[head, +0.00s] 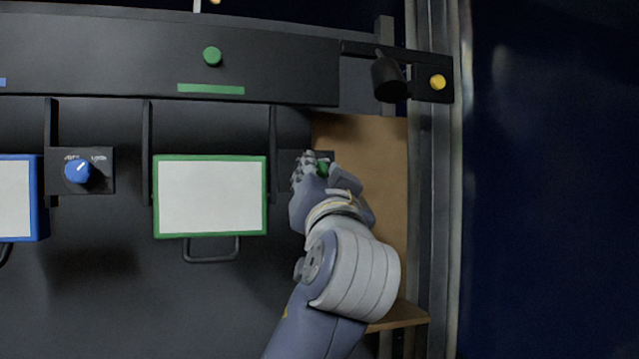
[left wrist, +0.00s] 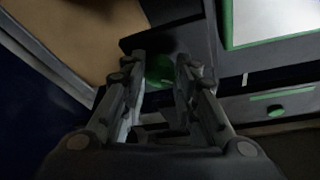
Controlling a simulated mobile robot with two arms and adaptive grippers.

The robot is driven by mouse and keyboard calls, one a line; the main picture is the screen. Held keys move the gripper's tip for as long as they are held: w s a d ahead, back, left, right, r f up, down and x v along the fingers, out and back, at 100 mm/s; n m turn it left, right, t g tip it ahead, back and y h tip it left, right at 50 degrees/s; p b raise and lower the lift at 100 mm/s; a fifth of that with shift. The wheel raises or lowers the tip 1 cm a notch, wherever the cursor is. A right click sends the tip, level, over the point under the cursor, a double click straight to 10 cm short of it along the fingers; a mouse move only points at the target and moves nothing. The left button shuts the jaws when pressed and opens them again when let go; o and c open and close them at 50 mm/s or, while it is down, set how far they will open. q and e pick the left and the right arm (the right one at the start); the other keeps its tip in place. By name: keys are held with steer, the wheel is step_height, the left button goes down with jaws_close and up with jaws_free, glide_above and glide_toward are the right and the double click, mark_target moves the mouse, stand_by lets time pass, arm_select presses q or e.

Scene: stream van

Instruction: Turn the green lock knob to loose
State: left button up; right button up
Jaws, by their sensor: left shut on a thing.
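The green lock knob (head: 322,168) sits on a small dark plate (head: 288,172) to the right of the green-framed panel. My left gripper (head: 318,170) is at the knob and covers most of it in the head view. In the left wrist view the green knob (left wrist: 159,70) lies between the two fingers of my left gripper (left wrist: 160,75), which is shut on it. The knob's pointer and the plate's markings are hidden, so I cannot tell its setting. My right gripper is not in view.
A green-framed white panel (head: 210,158) with a handle (head: 211,258) is left of the knob. A blue knob (head: 78,170) is farther left. Above are a green button (head: 212,56), a black lamp-like part (head: 389,78) and a yellow button (head: 438,82). A metal post (head: 440,200) stands at right.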

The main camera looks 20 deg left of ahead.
arm_select(q)
steer(key=shift+m, duration=0.3)
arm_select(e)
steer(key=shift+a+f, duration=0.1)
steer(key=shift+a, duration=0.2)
arm_select(q)
steer(key=o, duration=1.1)
steer(key=shift+c, duration=0.2)
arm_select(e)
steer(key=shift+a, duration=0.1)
arm_select(q)
steer(key=v, duration=1.2)
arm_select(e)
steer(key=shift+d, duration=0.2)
